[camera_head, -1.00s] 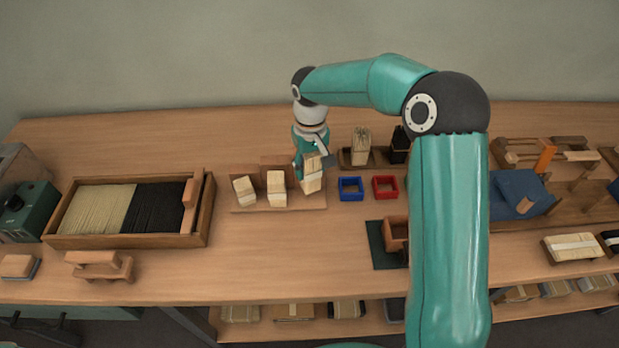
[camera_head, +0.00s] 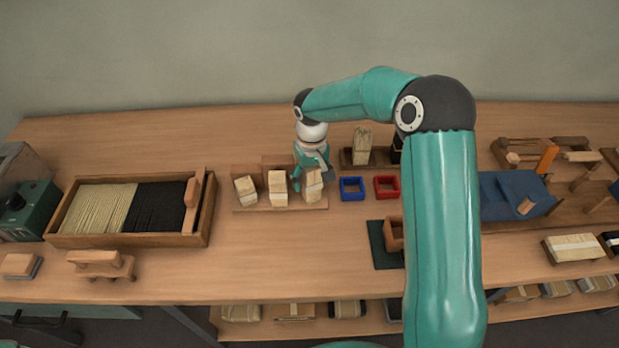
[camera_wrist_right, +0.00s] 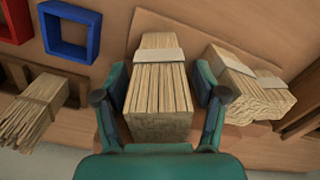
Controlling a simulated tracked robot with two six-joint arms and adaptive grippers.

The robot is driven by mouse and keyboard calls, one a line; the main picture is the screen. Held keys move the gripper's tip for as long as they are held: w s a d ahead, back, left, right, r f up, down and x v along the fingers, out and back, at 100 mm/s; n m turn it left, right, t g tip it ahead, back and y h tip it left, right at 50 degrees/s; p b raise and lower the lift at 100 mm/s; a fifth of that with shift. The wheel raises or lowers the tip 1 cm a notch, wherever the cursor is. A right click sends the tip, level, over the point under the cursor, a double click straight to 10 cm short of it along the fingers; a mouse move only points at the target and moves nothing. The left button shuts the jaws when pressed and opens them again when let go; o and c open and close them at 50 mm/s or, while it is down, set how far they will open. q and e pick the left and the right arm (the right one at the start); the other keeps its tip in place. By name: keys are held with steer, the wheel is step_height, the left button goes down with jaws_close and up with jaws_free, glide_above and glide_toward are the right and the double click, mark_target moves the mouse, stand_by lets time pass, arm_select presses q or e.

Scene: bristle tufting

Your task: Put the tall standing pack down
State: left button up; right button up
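The tall standing pack (camera_head: 314,186) is a pale bundle of bristles with a light paper band. It stands at the right end of a low wooden board (camera_head: 250,207). My right gripper (camera_head: 313,176) is down around its upper part. In the right wrist view the pack (camera_wrist_right: 158,100) lies between the two fingers (camera_wrist_right: 160,95), which are spread, with narrow gaps beside it. Its base contact is not clearly visible. Two similar packs, one leaning (camera_head: 245,190) and one in the middle (camera_head: 277,188), share the board. My left gripper is out of view.
A blue frame (camera_head: 352,196) and a red frame (camera_head: 386,194) lie just right of the board. Behind them a wooden holder (camera_head: 347,162) carries a bristle bundle (camera_head: 362,145). A bristle tray (camera_head: 60,241) is at left.

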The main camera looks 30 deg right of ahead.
steer(key=shift+r, duration=0.2)
step_height(320, 180, up, 12)
steer(key=shift+f, duration=0.1)
stand_by(0.5)
stand_by(0.3)
